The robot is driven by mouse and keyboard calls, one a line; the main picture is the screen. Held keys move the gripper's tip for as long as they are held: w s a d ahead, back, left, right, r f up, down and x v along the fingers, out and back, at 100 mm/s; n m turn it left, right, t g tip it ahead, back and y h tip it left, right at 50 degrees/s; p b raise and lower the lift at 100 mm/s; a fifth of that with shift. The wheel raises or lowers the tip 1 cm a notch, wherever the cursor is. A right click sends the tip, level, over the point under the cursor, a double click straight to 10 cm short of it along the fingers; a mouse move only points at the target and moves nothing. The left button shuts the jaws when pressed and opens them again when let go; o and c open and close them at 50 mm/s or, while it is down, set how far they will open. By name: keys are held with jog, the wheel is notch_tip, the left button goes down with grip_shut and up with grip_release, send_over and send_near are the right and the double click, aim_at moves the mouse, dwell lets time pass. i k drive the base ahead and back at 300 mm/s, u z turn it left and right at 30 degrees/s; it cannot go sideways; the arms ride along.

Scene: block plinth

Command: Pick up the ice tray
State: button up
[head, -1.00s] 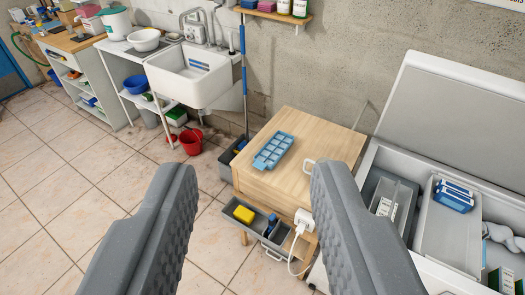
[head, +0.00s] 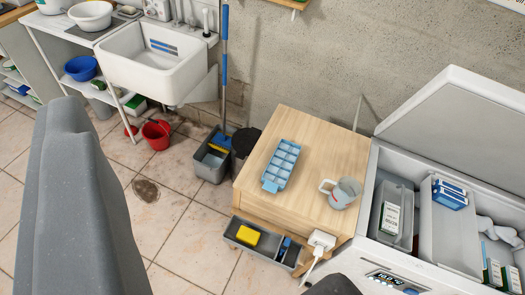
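The light blue ice tray (head: 281,165), with several square compartments, lies flat on the wooden top of a small cabinet (head: 297,138). Nothing touches it, and it is fully in view. My gripper (head: 200,200) is open and empty. One grey finger stands large at the left of the picture, and only a dark tip, likely the other finger, shows at the bottom edge. The tray lies beyond the fingers, apart from them.
A grey mug (head: 345,192) stands on the cabinet top right of the tray. An open chest freezer (head: 415,262) is at the right. Below the cabinet's front are a grey bin with a yellow item (head: 247,236) and a white plug (head: 321,240). A mop bucket (head: 210,158) stands left.

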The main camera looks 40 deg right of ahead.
aim_at(275, 176)
jog(key=z, duration=0.45)
jog(key=i, duration=0.95)
jog(key=z, duration=0.75)
